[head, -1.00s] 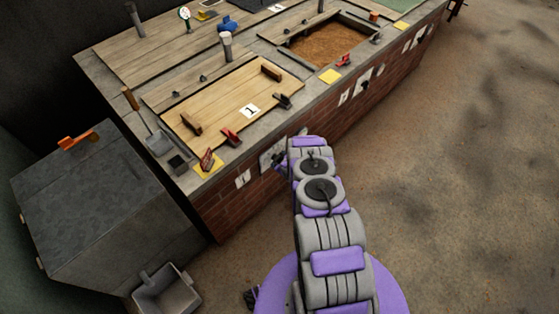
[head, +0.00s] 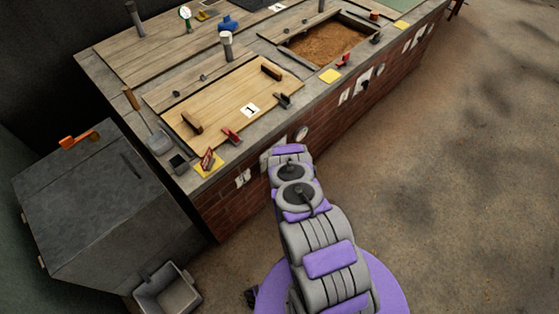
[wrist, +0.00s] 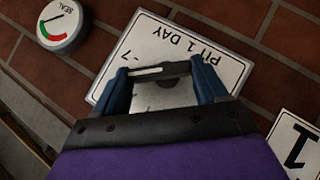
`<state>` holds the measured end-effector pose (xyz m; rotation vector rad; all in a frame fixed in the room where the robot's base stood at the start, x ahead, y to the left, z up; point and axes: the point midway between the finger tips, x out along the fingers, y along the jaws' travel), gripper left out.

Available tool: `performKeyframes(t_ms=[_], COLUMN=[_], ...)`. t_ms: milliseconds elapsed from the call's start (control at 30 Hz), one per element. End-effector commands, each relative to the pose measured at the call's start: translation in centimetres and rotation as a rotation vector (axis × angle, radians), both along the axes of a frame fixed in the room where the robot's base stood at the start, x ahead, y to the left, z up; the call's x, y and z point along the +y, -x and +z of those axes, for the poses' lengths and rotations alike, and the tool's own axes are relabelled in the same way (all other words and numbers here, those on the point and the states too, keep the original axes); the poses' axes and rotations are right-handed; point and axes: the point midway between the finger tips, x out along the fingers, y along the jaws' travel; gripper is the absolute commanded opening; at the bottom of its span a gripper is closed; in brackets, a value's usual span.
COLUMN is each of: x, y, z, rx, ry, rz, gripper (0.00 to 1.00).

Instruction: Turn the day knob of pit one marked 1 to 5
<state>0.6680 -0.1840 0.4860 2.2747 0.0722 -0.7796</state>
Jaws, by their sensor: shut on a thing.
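The day knob (wrist: 168,82) of pit one is a dark bar handle with a white line toward its left end. It sits on a white plate (wrist: 220,50) reading "PIT 1 DAY", upside down in the wrist view. My gripper (wrist: 160,69) has its blue fingers at the two ends of the bar and is shut on it. A "7" shows near the bar's left end; most other marks are hidden by the fingers and palm. In the head view my arm hides the knob and gripper at the brick front below the wooden lid marked 1 (head: 250,110).
A round SEAL gauge (wrist: 65,27) is beside the plate, also seen in the head view (head: 302,134). A card marked 1 (wrist: 295,145) is at lower right. A grey bin (head: 85,190) stands left of the brick bench; the floor (head: 470,180) at right is clear.

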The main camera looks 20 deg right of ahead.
Motion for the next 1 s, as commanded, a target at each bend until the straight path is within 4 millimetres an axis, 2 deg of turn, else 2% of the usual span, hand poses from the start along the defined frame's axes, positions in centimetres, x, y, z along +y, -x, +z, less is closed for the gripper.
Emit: performKeyframes(t_ms=[500, 967, 1000], x=[0.45, 0.56, 0.56], y=[0.12, 0.23, 0.24], z=[-0.35, -0.19, -0.18], rx=[-0.035, -0.038, -0.038], ry=[0.107, 0.127, 0.127], rz=[0.005, 0.005, 0.005], gripper=[0.42, 0.42, 0.75])
